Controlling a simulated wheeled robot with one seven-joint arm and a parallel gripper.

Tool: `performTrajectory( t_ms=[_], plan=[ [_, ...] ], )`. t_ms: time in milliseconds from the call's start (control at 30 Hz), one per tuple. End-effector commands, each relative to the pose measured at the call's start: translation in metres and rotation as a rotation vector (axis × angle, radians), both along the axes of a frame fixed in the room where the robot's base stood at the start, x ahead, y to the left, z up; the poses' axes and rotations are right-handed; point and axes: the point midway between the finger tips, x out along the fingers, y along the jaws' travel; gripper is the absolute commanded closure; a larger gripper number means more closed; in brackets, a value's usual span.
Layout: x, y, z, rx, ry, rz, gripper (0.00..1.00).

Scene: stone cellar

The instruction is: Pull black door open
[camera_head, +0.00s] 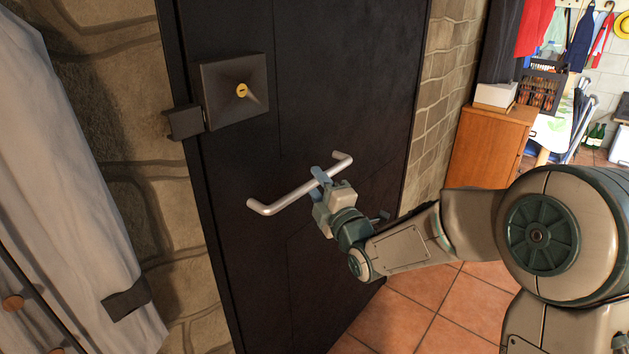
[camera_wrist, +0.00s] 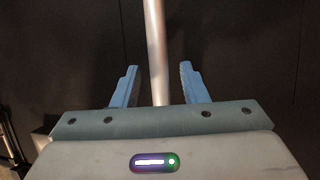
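The black door (camera_head: 345,90) fills the middle of the head view and looks closed against the stone wall. A silver bar handle (camera_head: 285,200) is fixed to it, with a dark lock box (camera_head: 225,90) with a brass keyhole above. My gripper (camera_head: 321,178) is at the handle, its blue fingers around the bar's middle. In the wrist view the bar (camera_wrist: 157,50) runs between the two fingertips (camera_wrist: 160,72), with a visible gap on each side. The fingers are open and not pressed on the bar.
A pale cloth (camera_head: 70,190) hangs at the left beside the stone wall (camera_head: 160,210). A wooden cabinet (camera_head: 490,150) stands at the right beyond the door. Tiled floor (camera_head: 400,320) is clear below the arm.

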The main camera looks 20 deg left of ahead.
Motion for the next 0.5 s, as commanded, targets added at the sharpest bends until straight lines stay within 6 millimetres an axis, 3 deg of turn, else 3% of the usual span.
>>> performTrajectory(
  t_ms=[433, 467, 500],
  plan=[
    [0.0088, 0.0091, 0.0021, -0.001, 0.001, 0.000, 0.60],
    [0.0087, 0.0090, 0.0021, -0.001, 0.001, 0.000, 0.63],
    [0.0087, 0.0090, 0.0021, -0.001, 0.001, 0.000, 0.74]
  ],
)
